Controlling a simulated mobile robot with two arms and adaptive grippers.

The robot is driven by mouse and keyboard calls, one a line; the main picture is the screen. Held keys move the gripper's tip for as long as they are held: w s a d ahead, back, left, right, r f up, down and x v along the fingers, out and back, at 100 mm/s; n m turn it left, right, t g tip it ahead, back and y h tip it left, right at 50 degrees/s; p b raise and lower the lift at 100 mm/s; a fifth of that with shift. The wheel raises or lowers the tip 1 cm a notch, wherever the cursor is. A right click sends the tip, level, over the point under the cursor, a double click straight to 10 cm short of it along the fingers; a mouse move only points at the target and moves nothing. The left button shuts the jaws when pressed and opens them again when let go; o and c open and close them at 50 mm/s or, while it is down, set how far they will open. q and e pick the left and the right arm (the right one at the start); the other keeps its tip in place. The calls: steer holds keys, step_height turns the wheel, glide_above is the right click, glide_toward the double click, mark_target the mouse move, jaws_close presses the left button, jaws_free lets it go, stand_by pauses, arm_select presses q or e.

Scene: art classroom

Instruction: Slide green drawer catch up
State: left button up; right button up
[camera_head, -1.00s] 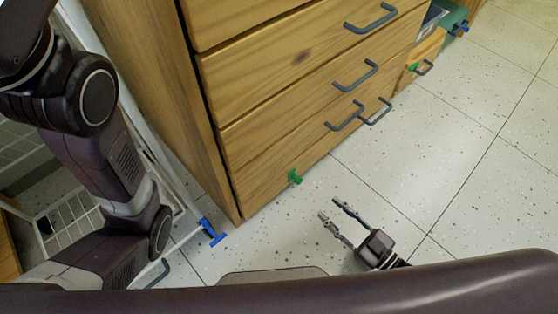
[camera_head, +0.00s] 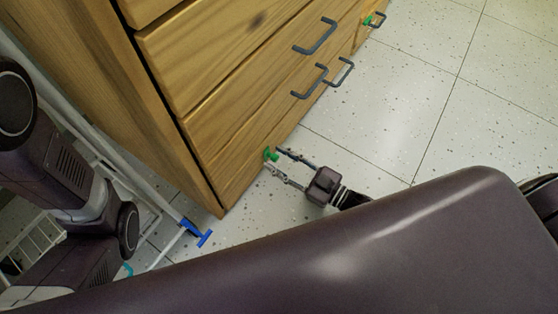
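The green drawer catch (camera_head: 270,154) is a small knob on the front of the lowest drawer of the wooden cabinet (camera_head: 160,120), near its bottom left. My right gripper (camera_head: 275,161) is at the catch, its two fingers apart. One fingertip is beside the catch on its right and the other just below it. I cannot tell whether either finger touches it. My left gripper is not in view; only my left arm shows at the left edge.
Dark drawer handles (camera_head: 315,38) stick out from the cabinet front. Another green catch (camera_head: 368,20) is on a unit farther back. A white rack with a blue catch (camera_head: 197,233) stands left of the cabinet. Bare speckled floor (camera_head: 400,110) lies to the right.

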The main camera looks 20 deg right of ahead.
steer(key=shift+c, duration=0.4)
jaws_close()
steer(key=shift+r, duration=0.1)
